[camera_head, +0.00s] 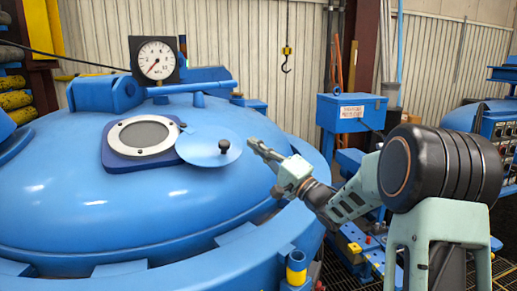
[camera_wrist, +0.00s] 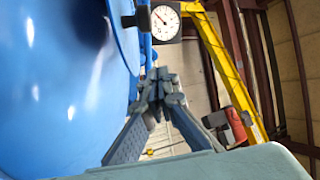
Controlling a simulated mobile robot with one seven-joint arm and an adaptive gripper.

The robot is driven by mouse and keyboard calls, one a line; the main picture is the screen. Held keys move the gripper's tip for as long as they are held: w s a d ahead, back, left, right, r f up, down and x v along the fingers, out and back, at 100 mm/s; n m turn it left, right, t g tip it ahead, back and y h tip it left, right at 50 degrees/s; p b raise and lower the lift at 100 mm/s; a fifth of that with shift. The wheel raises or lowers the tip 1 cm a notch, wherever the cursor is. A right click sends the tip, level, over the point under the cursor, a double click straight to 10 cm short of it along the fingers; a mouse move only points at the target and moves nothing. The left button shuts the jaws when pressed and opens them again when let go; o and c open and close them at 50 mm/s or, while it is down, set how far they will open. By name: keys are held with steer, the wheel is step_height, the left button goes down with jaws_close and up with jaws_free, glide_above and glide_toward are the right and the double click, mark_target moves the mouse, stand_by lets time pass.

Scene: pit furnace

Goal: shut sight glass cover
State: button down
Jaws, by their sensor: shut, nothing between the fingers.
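The sight glass (camera_head: 143,136) is a round grey window in a pale ring on a dark blue square mount, on top of the blue domed lid. Its cover (camera_head: 203,150) is a round blue disc with a dark knob (camera_head: 224,146), swung out to the right, so the glass is almost wholly bare. My gripper (camera_head: 254,144) is shut and empty, just right of the cover's edge and apart from the knob.
A pressure gauge (camera_head: 156,60) stands behind the sight glass and also shows in the wrist view (camera_wrist: 165,22). A blue pipe (camera_head: 192,87) runs beside it. A blue box (camera_head: 351,112) and a hanging hook (camera_head: 286,60) are farther back. The dome's front is clear.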

mark_target(236, 155)
steer(key=p+x, duration=0.1)
steer(key=x, duration=0.5)
steer(key=shift+s+a, duration=0.1)
steer(key=s, duration=0.1)
steer(key=s+a+f, duration=0.1)
steer(key=shift+s+a+f+p, duration=0.1)
steer(key=shift+s+a+p, duration=0.1)
steer(key=shift+s+p, duration=0.2)
steer(key=shift+s+a+f, duration=0.2)
steer(key=shift+f, duration=0.05)
steer(key=shift+s+f, duration=0.1)
